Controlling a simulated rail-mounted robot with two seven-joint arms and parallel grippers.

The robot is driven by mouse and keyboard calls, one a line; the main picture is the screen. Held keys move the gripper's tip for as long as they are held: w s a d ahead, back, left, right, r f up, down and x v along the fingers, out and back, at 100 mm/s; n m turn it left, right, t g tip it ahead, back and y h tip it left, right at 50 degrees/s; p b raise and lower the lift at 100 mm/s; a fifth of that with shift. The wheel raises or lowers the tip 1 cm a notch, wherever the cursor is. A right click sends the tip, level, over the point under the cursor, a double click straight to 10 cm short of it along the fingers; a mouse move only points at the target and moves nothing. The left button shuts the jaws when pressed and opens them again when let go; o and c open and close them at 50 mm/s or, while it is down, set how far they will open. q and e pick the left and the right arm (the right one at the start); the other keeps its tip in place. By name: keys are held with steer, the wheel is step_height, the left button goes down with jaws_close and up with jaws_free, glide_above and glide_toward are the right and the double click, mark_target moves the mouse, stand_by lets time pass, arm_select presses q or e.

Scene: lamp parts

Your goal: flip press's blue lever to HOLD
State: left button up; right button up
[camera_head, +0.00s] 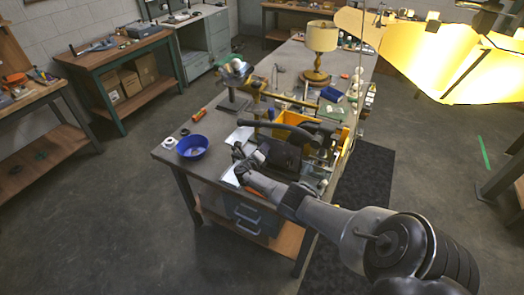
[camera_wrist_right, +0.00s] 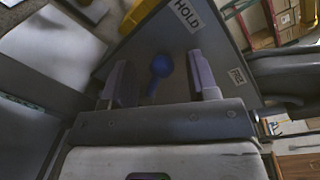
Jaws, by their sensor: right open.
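The blue lever (camera_wrist_right: 161,67) shows in the right wrist view as a round blue knob on a short stem, against the press's grey panel (camera_wrist_right: 147,36). The HOLD label (camera_wrist_right: 186,14) is above and right of the knob. A second label (camera_wrist_right: 237,76), too small to read surely, is lower right. My right gripper (camera_wrist_right: 161,78) is open, with one finger on each side of the lever; contact cannot be told. In the head view my right gripper (camera_head: 241,159) is at the left side of the dark press (camera_head: 282,153), and the lever is hidden. My left gripper is not in view.
The press stands on a long workbench (camera_head: 174,153) beside a yellow bin (camera_head: 290,117). A blue bowl (camera_head: 192,147) and white sheets (camera_head: 239,137) lie to the left. A lamp (camera_head: 321,38) stands farther back.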

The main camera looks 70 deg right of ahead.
steer(key=a+r+p, duration=0.1)
steer(key=a+p, duration=0.3)
steer(key=a, duration=0.9)
steer(key=shift+w+a+p, duration=0.25)
steer(key=shift+w+p, duration=0.05)
steer(key=shift+w, duration=0.1)
steer(key=shift+r, duration=0.1)
